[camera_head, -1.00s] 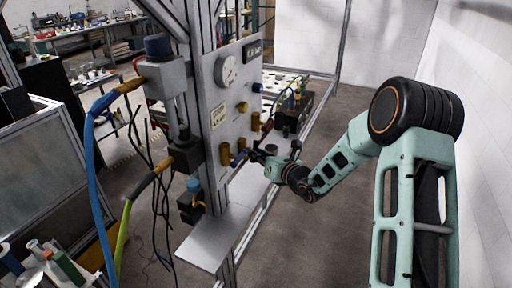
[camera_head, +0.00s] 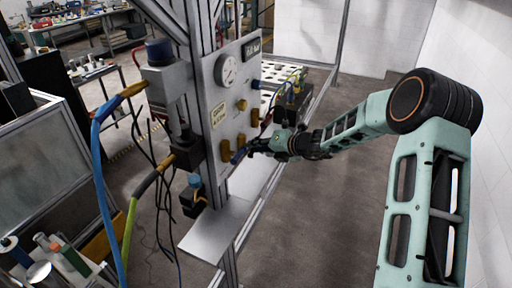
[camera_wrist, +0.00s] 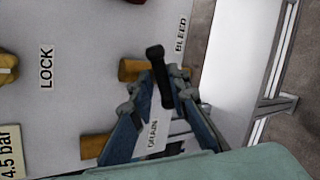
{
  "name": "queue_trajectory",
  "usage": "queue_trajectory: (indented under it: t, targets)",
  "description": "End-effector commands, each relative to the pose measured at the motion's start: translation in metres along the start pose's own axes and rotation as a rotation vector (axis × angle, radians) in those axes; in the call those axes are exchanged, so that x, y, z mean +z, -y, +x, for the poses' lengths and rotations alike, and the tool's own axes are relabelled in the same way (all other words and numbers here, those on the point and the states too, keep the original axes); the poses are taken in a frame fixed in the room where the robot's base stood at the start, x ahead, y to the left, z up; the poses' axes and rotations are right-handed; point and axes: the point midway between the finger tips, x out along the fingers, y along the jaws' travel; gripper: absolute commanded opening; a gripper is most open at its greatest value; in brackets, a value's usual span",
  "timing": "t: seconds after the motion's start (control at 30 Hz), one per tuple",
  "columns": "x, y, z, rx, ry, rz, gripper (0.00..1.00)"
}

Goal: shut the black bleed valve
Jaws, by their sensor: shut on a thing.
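The black bleed valve shows in the wrist view as a brass body (camera_wrist: 131,69) with a black lever (camera_wrist: 156,56), close to the BLEED label on the pale panel (camera_wrist: 95,25). The lever slants a little across the end of the brass body. My gripper (camera_wrist: 166,80) is shut on the lever, one fingertip on each side. In the head view my gripper (camera_head: 252,147) is at the lower right of the panel, and the lever is hidden there. Another brass valve body (camera_wrist: 95,147) is beside the DRAIN label, partly covered by my gripper.
A gauge (camera_head: 226,70) and other brass fittings (camera_head: 242,105) are on the panel. A metal shelf (camera_head: 215,232) juts out below. Blue and green hoses (camera_head: 101,190) hang at the left. A black block with hoses (camera_head: 292,105) stands behind my gripper. The floor at right is open.

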Motion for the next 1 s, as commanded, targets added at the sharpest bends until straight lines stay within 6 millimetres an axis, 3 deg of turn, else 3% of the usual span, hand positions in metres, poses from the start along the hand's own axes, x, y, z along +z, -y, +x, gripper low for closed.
queue_trajectory:
  t: [1.0]
  targets:
    - [0.0047, 0.0050, 0.0009, -0.005, -0.275, 0.417, 0.00]
